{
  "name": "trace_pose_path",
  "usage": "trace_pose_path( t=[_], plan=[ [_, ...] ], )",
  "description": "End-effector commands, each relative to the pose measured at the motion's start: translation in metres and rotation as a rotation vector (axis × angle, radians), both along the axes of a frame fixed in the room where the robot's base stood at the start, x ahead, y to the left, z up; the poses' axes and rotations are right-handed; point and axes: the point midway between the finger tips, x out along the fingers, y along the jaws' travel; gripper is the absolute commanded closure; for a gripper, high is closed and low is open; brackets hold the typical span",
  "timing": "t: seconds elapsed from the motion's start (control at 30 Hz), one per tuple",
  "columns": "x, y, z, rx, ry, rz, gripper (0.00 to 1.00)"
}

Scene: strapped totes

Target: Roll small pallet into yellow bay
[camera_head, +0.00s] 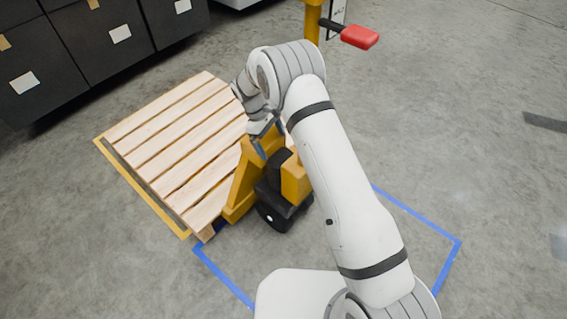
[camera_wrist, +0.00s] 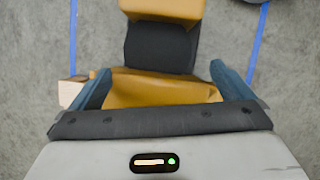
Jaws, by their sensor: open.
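The small wooden pallet (camera_head: 168,137) lies flat on the floor at left in the head view; a bit of it shows in the wrist view (camera_wrist: 70,92). Yellow tape of the bay (camera_head: 141,189) runs just outside its left edge; the bay's far right side is hidden. A yellow pallet jack (camera_head: 247,180) with a black base stands at the pallet's right edge. Whether its forks are under the pallet is hidden. Contact with the jack cannot be told.
Blue floor tape (camera_head: 420,221) outlines an area at lower right, partly under my arm. Dark bins (camera_head: 88,42) with white labels stand at upper left. A red handle (camera_head: 360,37) sticks out from a yellow post at top. Floor at right is clear.

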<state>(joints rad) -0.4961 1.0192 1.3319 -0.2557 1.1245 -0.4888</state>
Motion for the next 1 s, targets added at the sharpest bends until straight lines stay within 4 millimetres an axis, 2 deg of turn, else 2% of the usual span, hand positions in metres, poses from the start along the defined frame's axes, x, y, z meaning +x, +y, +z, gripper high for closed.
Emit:
trace_pose_path(
  t=[0.03, 0.1, 0.43, 0.8, 1.0],
  plan=[
    [0.001, -0.001, -0.013, 0.000, 0.000, -0.003, 0.00],
    [0.002, -0.003, -0.022, 0.000, 0.000, -0.006, 0.00],
    [0.002, -0.014, -0.046, -0.001, 0.002, -0.020, 0.00],
    [-0.006, -0.035, -0.098, -0.001, 0.001, -0.024, 0.00],
    [-0.008, -0.039, -0.107, 0.000, 0.000, -0.025, 0.00]
  ],
)
